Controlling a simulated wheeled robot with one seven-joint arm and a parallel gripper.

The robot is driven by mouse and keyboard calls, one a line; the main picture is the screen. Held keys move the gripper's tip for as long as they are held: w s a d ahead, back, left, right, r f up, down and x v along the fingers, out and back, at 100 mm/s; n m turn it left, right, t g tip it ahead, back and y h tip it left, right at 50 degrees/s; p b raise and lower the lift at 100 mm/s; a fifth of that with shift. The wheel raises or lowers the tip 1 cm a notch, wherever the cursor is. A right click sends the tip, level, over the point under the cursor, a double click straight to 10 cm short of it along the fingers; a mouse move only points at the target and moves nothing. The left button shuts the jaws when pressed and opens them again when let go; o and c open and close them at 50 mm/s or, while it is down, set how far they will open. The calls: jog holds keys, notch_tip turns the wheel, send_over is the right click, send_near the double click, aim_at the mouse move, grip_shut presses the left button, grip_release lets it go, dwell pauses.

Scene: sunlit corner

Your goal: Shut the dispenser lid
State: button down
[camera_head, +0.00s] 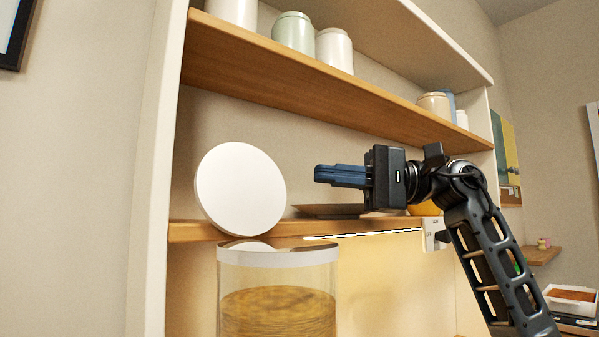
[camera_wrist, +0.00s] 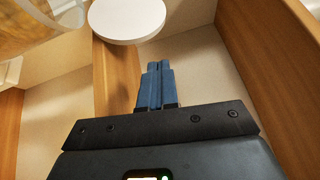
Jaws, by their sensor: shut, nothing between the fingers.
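The dispenser (camera_head: 277,300) is a clear cylinder with a white rim and yellowish-brown contents, at the lower middle of the head view. Its round white lid (camera_head: 241,189) stands open, tilted up above the rim. The lid also shows at the top of the wrist view (camera_wrist: 127,18), with part of the clear dispenser (camera_wrist: 40,30) to its left. My gripper (camera_head: 317,174) is shut and empty, with blue fingers pointing left. It is to the right of the lid, apart from it in the head view. In the wrist view the fingertips (camera_wrist: 159,65) are just below the lid's edge.
A wooden shelf (camera_head: 190,231) runs behind the dispenser, with a brown dish (camera_head: 330,211) and a partly hidden yellow object (camera_head: 425,208) on it. The upper shelf (camera_head: 300,72) holds several jars. A white upright panel (camera_head: 150,200) stands at the left.

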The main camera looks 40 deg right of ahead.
aim_at(255, 159)
jog(key=shift+n+h, duration=0.4)
jog(key=shift+h, duration=0.2)
jog(key=shift+r+p+x, duration=0.25)
jog(key=shift+p+x, duration=0.4)
jog(key=shift+x, duration=0.7)
jog(key=shift+r+p+x, duration=0.25)
jog(key=shift+p+x, duration=0.4)
jog(key=shift+x, duration=0.75)
jog(key=shift+r+p+x, duration=0.3)
jog(key=shift+p+x, duration=0.35)
jog(key=shift+x, duration=0.7)
jog(key=shift+w+a+f+p, duration=0.1)
jog(key=shift+w+a+p, duration=0.15)
jog(key=shift+a, duration=0.25)
jog(key=shift+w+a+f+p, duration=0.1)
jog(key=shift+a+p, duration=0.1)
jog(key=shift+a, duration=0.3)
jog(key=shift+s, duration=0.1)
jog(key=shift+s+b, duration=1.3)
jog(key=shift+s, duration=1.1)
jog(key=shift+r, duration=0.1)
jog(key=shift+s, duration=0.1)
